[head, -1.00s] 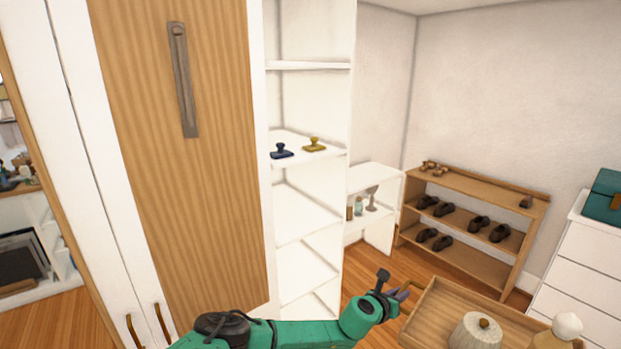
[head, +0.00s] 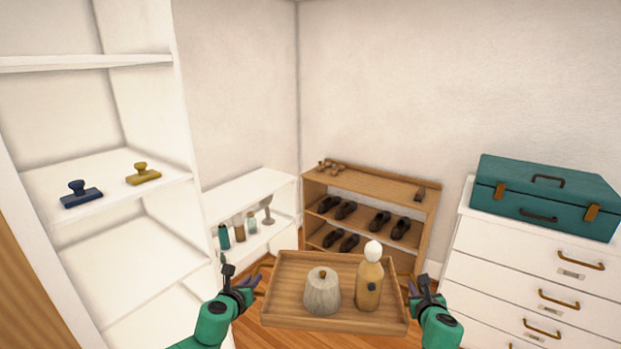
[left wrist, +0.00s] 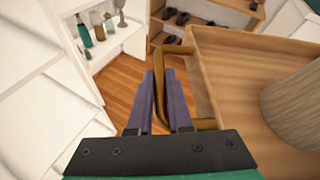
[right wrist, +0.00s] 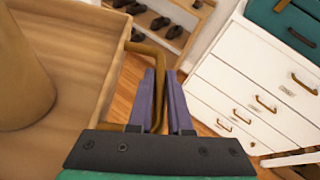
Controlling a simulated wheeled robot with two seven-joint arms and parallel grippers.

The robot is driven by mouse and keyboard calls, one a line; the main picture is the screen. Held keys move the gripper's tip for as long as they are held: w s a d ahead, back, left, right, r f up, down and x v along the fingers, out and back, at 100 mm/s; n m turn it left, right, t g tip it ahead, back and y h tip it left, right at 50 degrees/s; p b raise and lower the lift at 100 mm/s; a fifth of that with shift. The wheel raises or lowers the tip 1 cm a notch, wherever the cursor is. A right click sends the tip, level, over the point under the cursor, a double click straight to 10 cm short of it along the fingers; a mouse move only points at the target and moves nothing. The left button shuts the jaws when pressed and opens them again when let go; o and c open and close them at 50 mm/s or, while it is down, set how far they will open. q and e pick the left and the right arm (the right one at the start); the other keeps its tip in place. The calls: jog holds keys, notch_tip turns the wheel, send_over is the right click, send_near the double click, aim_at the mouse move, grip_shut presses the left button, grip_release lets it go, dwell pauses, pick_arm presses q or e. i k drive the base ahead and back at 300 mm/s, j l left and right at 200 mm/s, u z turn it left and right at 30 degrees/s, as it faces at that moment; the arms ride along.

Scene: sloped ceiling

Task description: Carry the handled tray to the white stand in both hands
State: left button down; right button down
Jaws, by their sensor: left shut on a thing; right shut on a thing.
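The wooden handled tray (head: 335,322) is held level in front of me, with a grey ribbed jar (head: 322,294) and a tan bottle with a white round top (head: 368,288) upright on it. My left gripper (head: 252,284) is shut on the tray's left brass handle (left wrist: 158,62). My right gripper (head: 411,290) is shut on the right handle (right wrist: 150,48). No single piece is clearly the white stand: a low white shelf unit (head: 245,192) is at the back left and a white chest of drawers (head: 500,262) is at the right.
A wooden shoe rack (head: 370,184) stands beyond the tray in the corner. A teal case (head: 545,195) lies on the chest. Tall white shelving (head: 150,235) with a blue stamp (head: 80,195) and a yellow stamp (head: 143,174) is close on the left. Some wooden floor shows around the tray.

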aim_at(239, 189)
jog(key=i+l, duration=0.1)
jog(key=i, duration=0.85)
jog(key=i+l, duration=0.1)
jog(key=i, duration=0.85)
jog(key=i+u, duration=0.1)
jog(key=i, duration=0.8)
jog(key=i+l+u, duration=0.1)
jog(key=i, duration=0.8)
jog(key=i+l+u, duration=0.15)
jog(key=u, duration=1.65)
